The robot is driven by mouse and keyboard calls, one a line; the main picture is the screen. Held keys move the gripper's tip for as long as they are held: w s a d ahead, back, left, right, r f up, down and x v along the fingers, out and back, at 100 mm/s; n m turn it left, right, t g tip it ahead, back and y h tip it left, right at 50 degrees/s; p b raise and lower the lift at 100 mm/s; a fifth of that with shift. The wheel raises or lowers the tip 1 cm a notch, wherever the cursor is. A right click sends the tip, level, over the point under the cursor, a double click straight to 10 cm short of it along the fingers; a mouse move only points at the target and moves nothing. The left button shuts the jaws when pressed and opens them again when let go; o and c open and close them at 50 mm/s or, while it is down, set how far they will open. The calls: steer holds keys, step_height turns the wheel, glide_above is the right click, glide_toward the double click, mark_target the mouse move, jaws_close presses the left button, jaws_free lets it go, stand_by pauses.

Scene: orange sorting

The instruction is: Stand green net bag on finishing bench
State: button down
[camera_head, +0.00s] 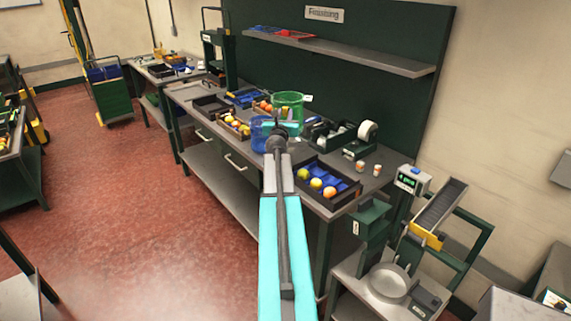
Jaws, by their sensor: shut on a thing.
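The green net bag (291,99) is upright at the middle of the finishing bench, mouth up, with a pale tag at its right side. My gripper (281,126) is shut on it at its near side, and my wrist hides its lower part. I cannot tell whether its base touches the bench top. The finishing bench (345,204) runs below a dark green back panel with a "Finishing" sign (323,14).
A blue net container (260,137) is close at the left of my gripper. Fruit crates stand left of it. A dark tray (347,196) with fruit and blue pockets is at the right front, near a tape dispenser (366,133) and small tubs. A shelf (350,54) hangs above.

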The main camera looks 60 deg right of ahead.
step_height(320, 180, down, 14)
steer(key=b, duration=0.5)
stand_by(0.5)
steer(key=shift+f, duration=1.95)
steer(key=shift+f+b, duration=0.15)
steer(key=shift+b, duration=0.3)
steer(key=c, duration=1.5)
jaws_free()
steer(key=shift+o, duration=0.2)
steer(key=shift+r, duration=0.2)
steer(key=b+v, duration=0.3)
steer(key=v, duration=0.9)
